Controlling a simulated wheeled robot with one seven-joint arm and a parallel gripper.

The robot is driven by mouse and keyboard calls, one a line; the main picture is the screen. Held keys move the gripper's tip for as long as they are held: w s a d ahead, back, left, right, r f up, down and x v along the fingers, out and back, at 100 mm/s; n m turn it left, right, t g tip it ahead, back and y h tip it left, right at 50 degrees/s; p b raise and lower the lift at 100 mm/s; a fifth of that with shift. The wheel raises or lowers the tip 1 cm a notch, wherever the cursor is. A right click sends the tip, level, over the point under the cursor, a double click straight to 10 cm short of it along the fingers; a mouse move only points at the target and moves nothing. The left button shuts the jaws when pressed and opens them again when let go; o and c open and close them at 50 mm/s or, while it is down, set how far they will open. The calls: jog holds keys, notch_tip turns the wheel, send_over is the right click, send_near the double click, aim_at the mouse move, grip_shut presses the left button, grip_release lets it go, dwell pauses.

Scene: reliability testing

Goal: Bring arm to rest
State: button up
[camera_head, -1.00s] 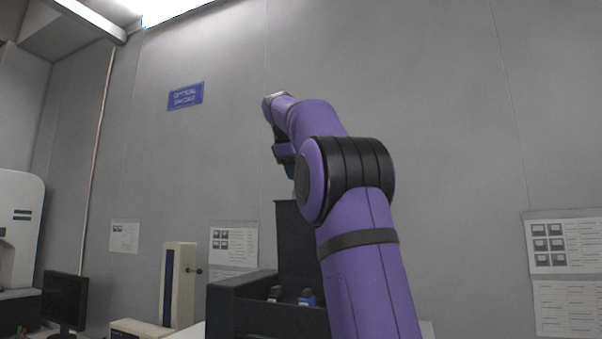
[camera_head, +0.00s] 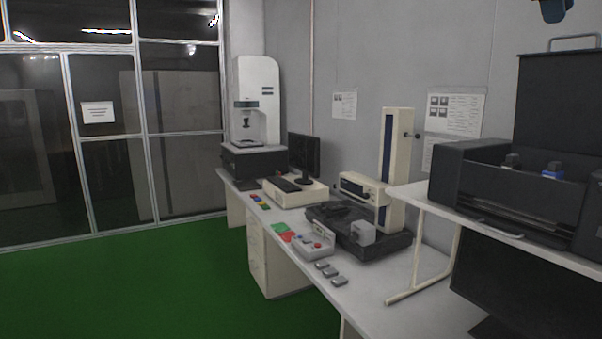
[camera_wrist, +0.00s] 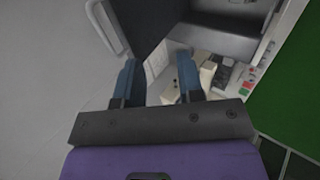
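My gripper (camera_wrist: 157,78) shows in the wrist view with its two blue fingers apart, and nothing is held between them. Past the fingers, the wrist view looks down on a dark box, the pale bench and a strip of green floor. In the head view only a small blue and dark end of my gripper (camera_head: 552,9) shows at the top right edge, above the black open case. The rest of my arm is outside the head view.
A black case (camera_head: 510,192) with a raised lid stands on a white raised shelf (camera_head: 420,196) at the right. Bench instruments include a height gauge column (camera_head: 397,165), a monitor (camera_head: 304,154) and a white machine (camera_head: 258,95). Green floor (camera_head: 140,295) at the left is clear.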

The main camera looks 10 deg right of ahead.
jog(key=s+a+f+m+y, duration=0.1)
jog(key=s+a+f+y, duration=0.1)
jog(key=s+a+f, duration=0.6)
jog(key=s+a+f+m+t+y, duration=0.1)
jog(key=s+a+f, duration=0.7)
jog(key=f, duration=0.9)
jog(key=s+a+f+m+t+y, duration=0.1)
jog(key=s+a+f+y, duration=0.3)
jog(key=s+a+f, duration=0.4)
jog(key=a+f+m, duration=0.1)
jog(key=a+f, duration=0.4)
jog(key=shift+a+f, duration=0.15)
